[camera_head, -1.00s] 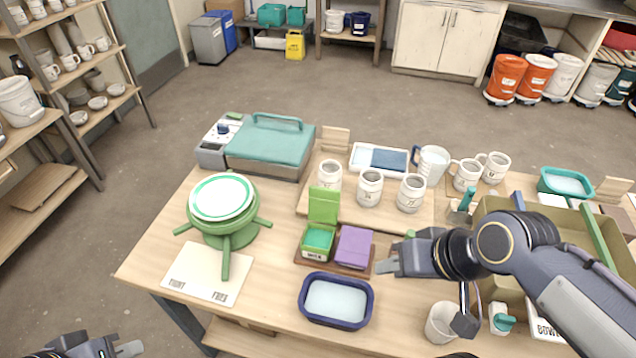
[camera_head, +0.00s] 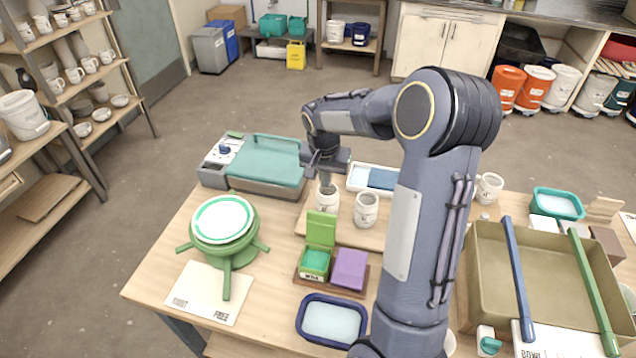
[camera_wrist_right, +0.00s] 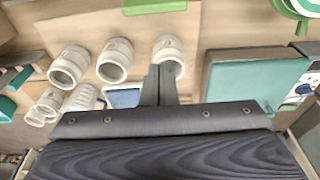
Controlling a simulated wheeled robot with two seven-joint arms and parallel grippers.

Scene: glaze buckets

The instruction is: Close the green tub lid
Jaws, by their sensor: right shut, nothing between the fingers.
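The small green tub (camera_head: 315,264) stands on a brown tray on the table, its green lid (camera_head: 321,229) standing open and upright at the back. Part of the green lid shows at the top edge of the right wrist view (camera_wrist_right: 155,6). The purple tub (camera_head: 349,269) beside it is closed. My right gripper (camera_head: 326,184) points down, shut and empty, above a white mug behind the green lid; its fingers also show in the right wrist view (camera_wrist_right: 160,85). My left gripper is out of view.
White mugs (camera_head: 366,210) stand on a wooden board behind the tubs. A teal-lidded case (camera_head: 265,165) is at the back left, a banding wheel (camera_head: 225,255) at the left. A blue basin (camera_head: 331,321) lies in front, an olive bin (camera_head: 545,270) at right.

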